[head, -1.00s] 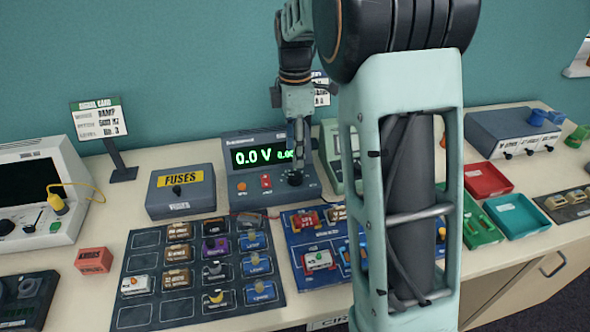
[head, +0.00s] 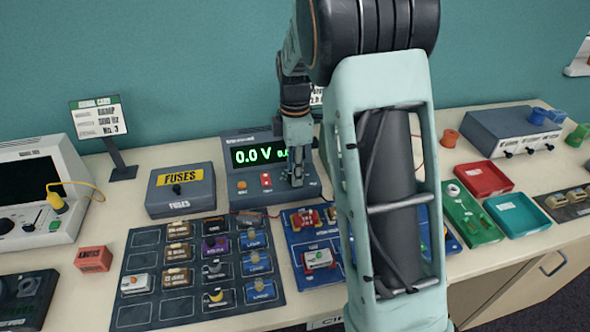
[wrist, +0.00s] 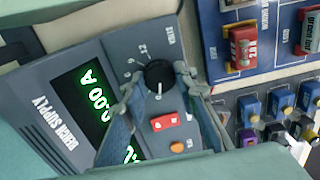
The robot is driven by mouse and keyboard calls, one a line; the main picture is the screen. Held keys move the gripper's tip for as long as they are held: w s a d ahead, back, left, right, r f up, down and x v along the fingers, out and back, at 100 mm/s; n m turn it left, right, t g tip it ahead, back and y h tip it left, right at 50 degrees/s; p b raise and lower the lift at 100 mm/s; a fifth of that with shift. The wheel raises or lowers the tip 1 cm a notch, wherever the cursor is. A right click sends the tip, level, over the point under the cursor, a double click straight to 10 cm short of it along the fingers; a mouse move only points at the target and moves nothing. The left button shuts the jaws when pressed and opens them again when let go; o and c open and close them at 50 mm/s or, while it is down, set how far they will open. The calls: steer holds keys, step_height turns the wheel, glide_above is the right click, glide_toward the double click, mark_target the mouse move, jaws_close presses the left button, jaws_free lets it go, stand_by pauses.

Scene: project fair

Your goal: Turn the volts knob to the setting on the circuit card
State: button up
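The grey bench supply (head: 236,184) stands at the back of the table, its green display reading 0.0 V. Its round black knob (wrist: 158,77) shows in the wrist view with its white marker toward the red switch and numbers around its far side. My gripper (head: 297,180) points down at the panel's right part and hides the knob in the head view. In the wrist view my gripper (wrist: 156,82) is open, one finger on each side of the knob; I cannot tell whether they touch it. A white card (head: 317,97) behind my arm is mostly hidden, its text unreadable.
A signal card (head: 98,116) on a stand and a fuses box (head: 180,190) stand left of the supply. A module board (head: 150,316) and a blue circuit board (head: 300,272) lie in front. Red (head: 484,178) and teal (head: 516,215) trays are at right.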

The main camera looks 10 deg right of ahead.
steer(key=c, duration=0.5)
steer(key=shift+c, duration=0.2)
